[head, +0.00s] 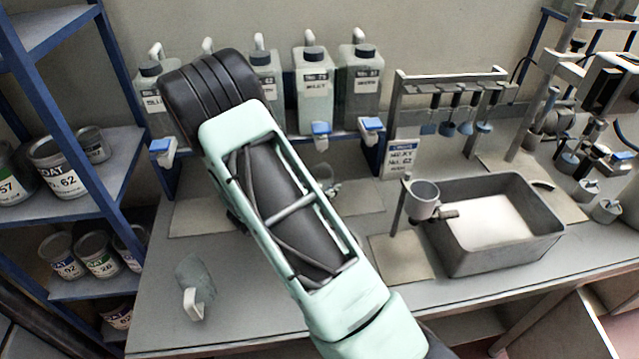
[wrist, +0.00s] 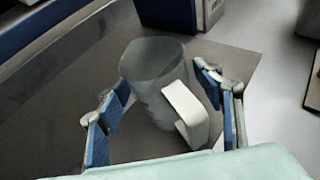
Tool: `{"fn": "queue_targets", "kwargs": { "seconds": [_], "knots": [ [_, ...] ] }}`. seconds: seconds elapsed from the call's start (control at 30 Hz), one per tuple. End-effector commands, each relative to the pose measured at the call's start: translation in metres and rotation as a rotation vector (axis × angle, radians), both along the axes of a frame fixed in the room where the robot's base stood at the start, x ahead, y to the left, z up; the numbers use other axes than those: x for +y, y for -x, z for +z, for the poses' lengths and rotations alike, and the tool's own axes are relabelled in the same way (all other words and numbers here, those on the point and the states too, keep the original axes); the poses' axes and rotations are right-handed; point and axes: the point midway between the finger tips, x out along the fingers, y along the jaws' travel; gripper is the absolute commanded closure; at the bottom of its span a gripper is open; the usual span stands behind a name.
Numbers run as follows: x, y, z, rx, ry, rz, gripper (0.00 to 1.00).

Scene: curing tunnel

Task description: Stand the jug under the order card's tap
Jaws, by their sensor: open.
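In the wrist view a grey jug (wrist: 155,75) with a white handle (wrist: 187,115) stands upright on a tan mat (wrist: 228,62). My gripper (wrist: 163,82) is open, with a blue-padded finger on each side of the jug; contact is not clear. In the head view my arm hides most of this area. A similar grey jug-like vessel (head: 197,278) with a white handle is on the bench at the front left. The order card (head: 402,158) stands right of the tap rack; its print is hard to read. Blue-topped taps (head: 321,130) (head: 370,124) (head: 162,145) hang from the rack.
Several labelled containers (head: 313,88) stand on the rack. A grey basin (head: 500,225) and a small cup on a stand (head: 424,197) are at right. Blue shelves with cans (head: 55,165) are at far left. The bench's front middle is partly covered by my arm.

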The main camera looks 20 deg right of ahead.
Motion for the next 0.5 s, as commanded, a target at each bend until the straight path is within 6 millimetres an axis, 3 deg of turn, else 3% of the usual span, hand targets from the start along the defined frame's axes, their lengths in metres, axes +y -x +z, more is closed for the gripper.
{"fn": "queue_targets", "kwargs": {
  "seconds": [0.5],
  "knots": [
    [0.076,0.049,0.038,-0.002,-0.001,0.003,0.39]
  ]
}}
